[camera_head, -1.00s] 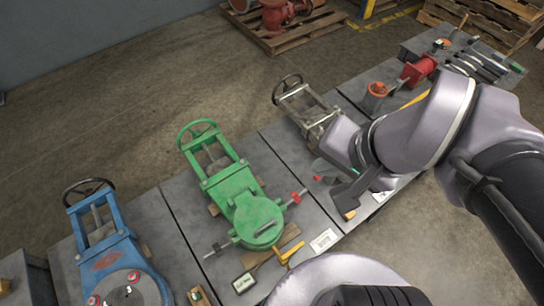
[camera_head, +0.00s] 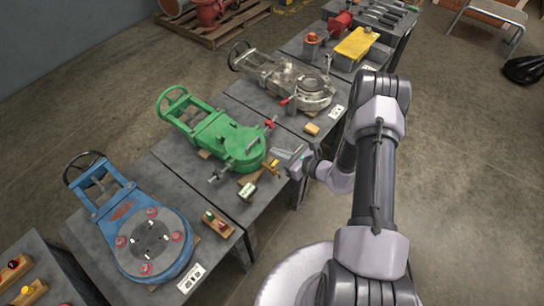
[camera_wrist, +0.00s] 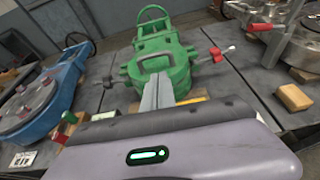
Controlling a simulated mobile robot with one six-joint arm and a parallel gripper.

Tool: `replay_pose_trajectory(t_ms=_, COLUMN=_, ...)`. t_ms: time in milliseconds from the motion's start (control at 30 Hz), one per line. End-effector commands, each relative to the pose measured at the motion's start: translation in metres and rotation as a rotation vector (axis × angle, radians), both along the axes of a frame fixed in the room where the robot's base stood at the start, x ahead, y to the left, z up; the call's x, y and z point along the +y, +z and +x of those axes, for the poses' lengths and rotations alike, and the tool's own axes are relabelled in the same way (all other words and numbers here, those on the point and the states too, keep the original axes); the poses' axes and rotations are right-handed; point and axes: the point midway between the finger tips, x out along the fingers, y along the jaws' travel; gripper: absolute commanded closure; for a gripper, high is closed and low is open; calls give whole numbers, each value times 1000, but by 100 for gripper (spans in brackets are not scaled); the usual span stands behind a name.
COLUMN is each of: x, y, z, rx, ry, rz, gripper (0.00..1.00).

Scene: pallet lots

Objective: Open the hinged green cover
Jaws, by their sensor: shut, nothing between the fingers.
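The green valve (camera_head: 215,128) lies on the grey table, its frame and handwheel toward the back left. Its round green cover (camera_head: 243,143) is at the near end and lies flat, closed.
A red-ended clamp (camera_head: 270,124) and a metal rod (camera_head: 219,173) stick out beside the cover. A blue valve (camera_head: 150,245) stands to the left, a grey metal valve (camera_head: 305,90) to the right. A wooden block (camera_head: 312,129) lies on the table. Open floor is at right.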

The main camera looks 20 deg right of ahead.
Motion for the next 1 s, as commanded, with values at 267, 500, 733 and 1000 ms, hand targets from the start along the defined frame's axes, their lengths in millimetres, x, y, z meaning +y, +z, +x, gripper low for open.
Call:
replay_pose_trajectory(t_ms=267, x=31, y=-21, z=41, rx=0, ry=4, rz=0, gripper=100)
replay_pose_trajectory(t_ms=500, x=41, y=-25, z=55, rx=1, ry=4, rz=0, gripper=100)
replay_pose_trajectory(t_ms=733, x=41, y=-24, z=55, rx=2, ry=4, rz=1, gripper=100)
replay_pose_trajectory(t_ms=1000, x=42, y=-15, z=56, rx=26, ry=4, rz=-19, gripper=100)
